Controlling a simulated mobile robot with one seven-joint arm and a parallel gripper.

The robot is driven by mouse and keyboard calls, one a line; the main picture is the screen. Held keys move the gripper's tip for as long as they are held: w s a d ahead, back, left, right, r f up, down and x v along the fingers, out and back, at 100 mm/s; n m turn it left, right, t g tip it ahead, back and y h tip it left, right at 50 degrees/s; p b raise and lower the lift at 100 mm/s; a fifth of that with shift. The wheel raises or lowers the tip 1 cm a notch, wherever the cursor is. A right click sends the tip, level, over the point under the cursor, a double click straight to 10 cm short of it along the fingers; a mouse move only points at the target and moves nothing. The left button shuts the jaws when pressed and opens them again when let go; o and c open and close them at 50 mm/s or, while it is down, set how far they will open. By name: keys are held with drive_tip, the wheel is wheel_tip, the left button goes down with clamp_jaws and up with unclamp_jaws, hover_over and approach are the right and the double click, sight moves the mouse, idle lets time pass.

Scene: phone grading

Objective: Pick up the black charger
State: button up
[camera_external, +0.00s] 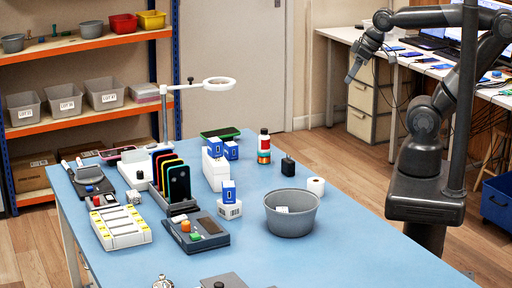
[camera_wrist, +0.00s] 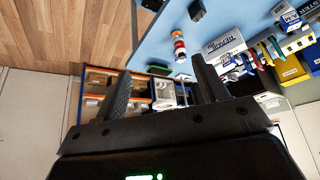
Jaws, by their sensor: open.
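The black charger (camera_external: 288,166) stands upright on the blue table (camera_external: 350,240), near its right edge in the external view. It also shows as a small dark block at the top of the wrist view (camera_wrist: 197,10). My gripper (camera_external: 353,68) is raised in the air at the upper right, well away from the charger and not over the table. In the wrist view, the two fingers of my gripper (camera_wrist: 160,68) are spread apart with nothing between them.
Near the charger are a white roll (camera_external: 316,186), a bottle with a red-orange label (camera_external: 264,148) and a grey bucket (camera_external: 291,213). White boxes (camera_external: 215,168) and a phone rack (camera_external: 178,200) stand farther left. A ring lamp (camera_external: 218,84) overhangs the table's back.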

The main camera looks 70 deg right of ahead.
drive_tip(key=w+a+f+n+g, duration=0.2)
drive_tip(key=w+f, duration=0.1)
drive_tip(key=w, duration=0.2)
drive_tip(key=w+a+f+n+g, duration=0.1)
drive_tip(key=w+a+f+n, duration=0.2)
drive_tip(key=w, duration=0.2)
drive_tip(key=n+g, duration=0.3)
drive_tip(key=n, duration=0.1)
approach(288, 160)
drive_tip(key=shift+s+d+f, duration=0.1)
drive_tip(key=shift+s+d, duration=0.1)
drive_tip(key=shift+s, duration=0.3)
wheel_tip(288, 160, down, 6)
drive_tip(key=shift+r, duration=0.1)
drive_tip(key=shift+w+a+f, duration=0.1)
drive_tip(key=shift+w+f, duration=0.05)
drive_tip(key=shift+f, duration=1.05)
drive_tip(key=shift+w+f, duration=0.2)
drive_tip(key=shift+f, duration=1.05)
drive_tip(key=shift+c, duration=0.4)
drive_tip(key=c, duration=1)
